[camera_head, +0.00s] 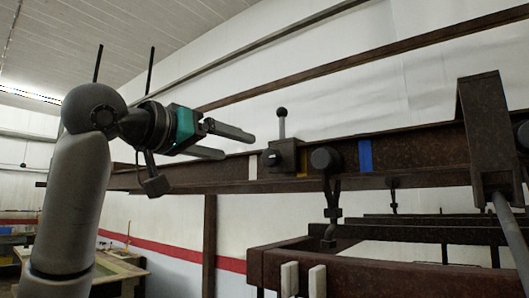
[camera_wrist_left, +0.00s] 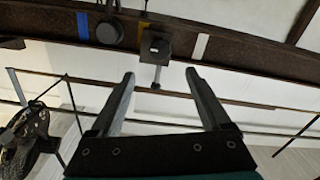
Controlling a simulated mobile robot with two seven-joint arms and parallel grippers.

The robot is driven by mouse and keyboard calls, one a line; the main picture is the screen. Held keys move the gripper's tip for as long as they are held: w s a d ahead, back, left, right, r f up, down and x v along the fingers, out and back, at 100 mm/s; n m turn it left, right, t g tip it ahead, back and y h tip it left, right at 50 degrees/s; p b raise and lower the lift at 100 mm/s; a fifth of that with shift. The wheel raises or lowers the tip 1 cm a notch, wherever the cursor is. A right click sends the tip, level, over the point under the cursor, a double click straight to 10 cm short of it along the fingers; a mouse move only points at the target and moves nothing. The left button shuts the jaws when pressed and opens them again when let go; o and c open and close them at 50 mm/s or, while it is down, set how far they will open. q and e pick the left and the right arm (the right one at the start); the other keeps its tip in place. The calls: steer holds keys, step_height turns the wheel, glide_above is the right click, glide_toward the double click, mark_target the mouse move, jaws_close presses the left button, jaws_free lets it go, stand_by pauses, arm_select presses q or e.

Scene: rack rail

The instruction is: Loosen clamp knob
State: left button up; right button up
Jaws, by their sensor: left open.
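A dark clamp block (camera_head: 287,157) sits on the rusty rail (camera_head: 420,155) in the head view. A thin grey stem rises from it to a black ball knob (camera_head: 282,112), and a small dark round part shows on its face. My left gripper (camera_head: 236,146) is open and empty, just left of the block and apart from it. In the left wrist view, the block (camera_wrist_left: 154,45) shows inverted beyond my open fingers (camera_wrist_left: 160,76). Its stem (camera_wrist_left: 156,76) points down between the fingertips, with no visible contact. My right gripper is not in view.
A round black trolley wheel (camera_head: 325,159) with a hanging hook is right of the clamp. White tape (camera_head: 253,167) and blue tape (camera_head: 365,156) mark the rail. A rusty bracket (camera_head: 486,130) stands at right. Rusty beams (camera_head: 350,272) lie below. Space above the rail is open.

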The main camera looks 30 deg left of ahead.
mark_target(268, 156)
arm_select(q)
steer(key=w, duration=0.3)
steer(key=w+p, duration=0.1)
steer(key=w, duration=0.2)
steer(key=w+p, duration=0.1)
steer(key=w, duration=0.2)
steer(key=shift+w+d, duration=0.4)
steer(key=shift+w, duration=0.5)
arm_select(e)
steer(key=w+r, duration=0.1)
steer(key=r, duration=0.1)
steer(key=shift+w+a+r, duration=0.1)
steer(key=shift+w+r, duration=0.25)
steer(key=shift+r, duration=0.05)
arm_select(q)
jaws_close()
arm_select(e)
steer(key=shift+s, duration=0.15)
